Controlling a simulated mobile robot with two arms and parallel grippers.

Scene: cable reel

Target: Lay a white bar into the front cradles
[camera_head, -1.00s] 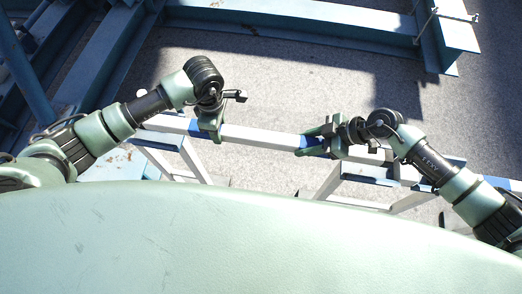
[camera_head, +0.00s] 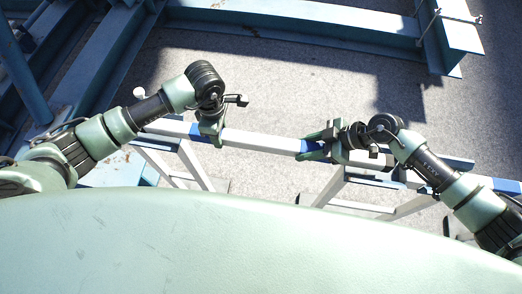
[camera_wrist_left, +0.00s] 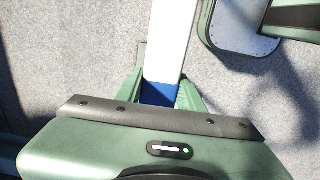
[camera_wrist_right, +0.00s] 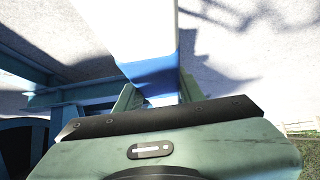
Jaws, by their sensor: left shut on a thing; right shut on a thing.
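The white bar (camera_head: 260,141) with blue bands runs across the head view, sloping down to the right. My left gripper (camera_head: 211,136) is shut on it at a blue band. My right gripper (camera_head: 312,150) is shut on it at another blue band. The bar also shows between the fingers in the left wrist view (camera_wrist_left: 168,40) and the right wrist view (camera_wrist_right: 138,30). Two white-legged stands with blue-grey tops, which look like the front cradles, are at the left (camera_head: 155,142) and right (camera_head: 372,180), just below the bar in the picture. I cannot tell whether the bar touches them.
A large pale green rounded surface (camera_head: 240,240) fills the bottom of the head view. Blue steel beams (camera_head: 310,29) lie along the back and left. The grey ground (camera_head: 290,90) between the bar and the back beam is clear.

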